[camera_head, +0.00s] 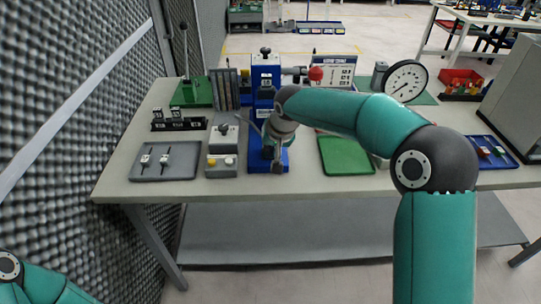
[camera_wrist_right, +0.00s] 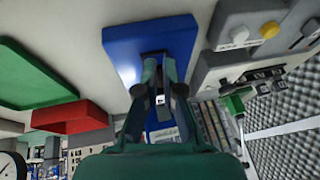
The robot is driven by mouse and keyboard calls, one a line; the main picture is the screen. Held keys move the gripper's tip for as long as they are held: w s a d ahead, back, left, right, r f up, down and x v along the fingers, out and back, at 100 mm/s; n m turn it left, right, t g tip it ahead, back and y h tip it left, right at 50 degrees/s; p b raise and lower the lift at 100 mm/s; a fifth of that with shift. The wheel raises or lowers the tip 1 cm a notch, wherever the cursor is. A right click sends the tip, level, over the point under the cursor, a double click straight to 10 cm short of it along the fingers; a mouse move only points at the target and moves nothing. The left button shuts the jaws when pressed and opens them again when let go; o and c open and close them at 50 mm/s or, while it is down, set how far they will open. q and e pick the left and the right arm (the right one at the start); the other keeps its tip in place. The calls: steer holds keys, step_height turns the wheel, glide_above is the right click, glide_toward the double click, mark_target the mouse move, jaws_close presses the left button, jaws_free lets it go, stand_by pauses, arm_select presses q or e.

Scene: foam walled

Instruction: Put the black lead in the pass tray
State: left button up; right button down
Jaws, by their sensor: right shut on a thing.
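My right gripper (camera_head: 276,160) is down at the front of the blue test stand (camera_head: 265,75), over its base. In the right wrist view its fingers (camera_wrist_right: 160,88) are closed together above the blue base plate (camera_wrist_right: 125,48). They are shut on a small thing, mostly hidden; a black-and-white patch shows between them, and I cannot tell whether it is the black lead. Two dark leads with white tags (camera_head: 155,160) lie in the grey tray (camera_head: 180,174) at left. The green tray (camera_head: 346,157), seemingly the pass tray, is empty, right of the gripper. My left gripper is out of view.
A grey box with white and yellow buttons (camera_head: 221,164) stands close left of the stand. A dial gauge (camera_head: 405,82), a red bin (camera_head: 461,82) and a blue tray (camera_head: 488,152) are at right. A foam wall (camera_head: 60,120) bounds the left. My right forearm spans above the green tray.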

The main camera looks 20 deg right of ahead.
mark_target(268, 164)
steer(key=shift+f, duration=1.55)
steer(key=c, duration=1.3)
jaws_free()
steer(key=shift+s+f, duration=0.1)
